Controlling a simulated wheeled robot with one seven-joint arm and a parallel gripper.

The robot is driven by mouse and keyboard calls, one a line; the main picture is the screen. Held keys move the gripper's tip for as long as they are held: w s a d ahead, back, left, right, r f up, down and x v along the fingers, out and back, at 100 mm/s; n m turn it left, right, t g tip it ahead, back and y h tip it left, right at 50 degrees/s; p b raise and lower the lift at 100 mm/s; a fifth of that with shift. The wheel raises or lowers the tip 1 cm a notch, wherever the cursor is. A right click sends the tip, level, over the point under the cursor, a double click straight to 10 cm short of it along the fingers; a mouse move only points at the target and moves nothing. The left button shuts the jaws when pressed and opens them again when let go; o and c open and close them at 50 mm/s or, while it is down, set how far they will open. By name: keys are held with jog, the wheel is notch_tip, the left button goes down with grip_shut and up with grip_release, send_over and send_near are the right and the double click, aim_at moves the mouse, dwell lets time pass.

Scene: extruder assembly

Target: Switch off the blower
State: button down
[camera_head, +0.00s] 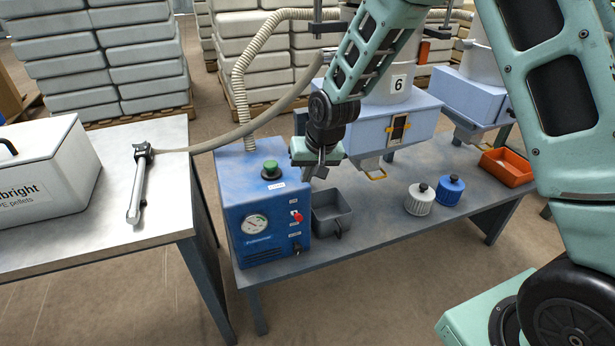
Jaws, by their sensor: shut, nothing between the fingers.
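The blower is a blue box (240,193) with a round gauge (255,224) on its front, standing at the left end of the grey bench. A green button (271,167) on a black base sits on its top. A small switch with a red tip (297,216) is on the right of its front panel, with a dark knob (297,248) lower down. My gripper (317,174) is shut and empty, pointing down just right of the green button, above the box's right edge. I cannot tell whether it touches the box.
A grey open bin (332,213) stands right of the blower. White (419,200) and blue (450,189) ribbed-cap containers and an orange tray (508,166) are further right. Hopper 6 (398,85) stands behind. A hose (240,80) rises behind the blower. A metal wand (138,190) lies on the left table.

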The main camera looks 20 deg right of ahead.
aim_at(301, 190)
jog(key=x, duration=0.7)
jog(key=shift+f, duration=0.2)
jog(key=shift+s+a+f, duration=0.2)
jog(key=shift+s+f, duration=0.25)
jog(key=shift+f, duration=0.35)
jog(key=shift+s+a+f, duration=0.2)
jog(key=shift+s+f, duration=0.3)
jog(key=shift+f, duration=0.3)
